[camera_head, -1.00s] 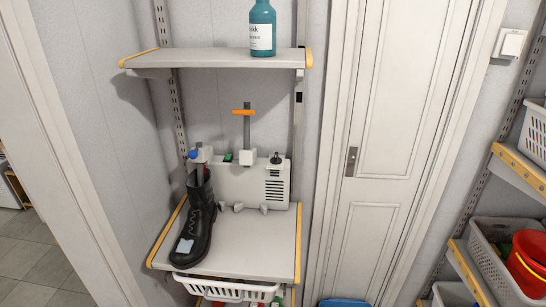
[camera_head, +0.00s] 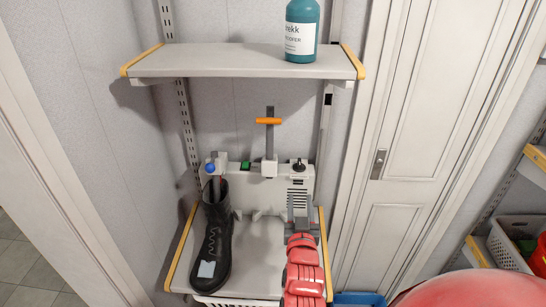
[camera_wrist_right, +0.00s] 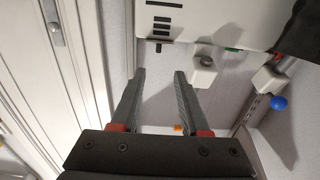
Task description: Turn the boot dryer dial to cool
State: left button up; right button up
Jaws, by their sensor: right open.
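The boot dryer (camera_head: 258,190) is a white unit on the lower shelf against the back wall. Its dial (camera_head: 299,164) is a small black knob on top of its right part, above the vent slots. My right gripper (camera_head: 300,200) is open and empty, in front of the vented right part and below the dial. In the right wrist view the open fingers (camera_wrist_right: 160,73) point at the dryer, and a small dark part, likely the dial (camera_wrist_right: 158,47), shows just beyond the tips. The dial's setting is too small to read. My left gripper is out of view.
A black boot (camera_head: 215,240) stands on the shelf left of my arm. An orange-handled lever (camera_head: 268,121) rises from the dryer's middle, with a green switch (camera_head: 246,166) and blue knob (camera_head: 210,168) to its left. An upper shelf (camera_head: 230,62) with a teal bottle (camera_head: 301,30) overhangs.

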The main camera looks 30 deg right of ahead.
aim_at(300, 167)
jog(key=x, duration=0.7)
jog(key=p+x, duration=0.1)
jog(key=x, duration=0.7)
jog(key=shift+w+d+r, duration=0.1)
jog(key=shift+d+r, duration=0.15)
jog(key=shift+d, duration=0.1)
jog(key=shift+p+x, duration=0.45)
jog(key=shift+x, duration=0.35)
jog(key=shift+f, duration=0.15)
grip_shut()
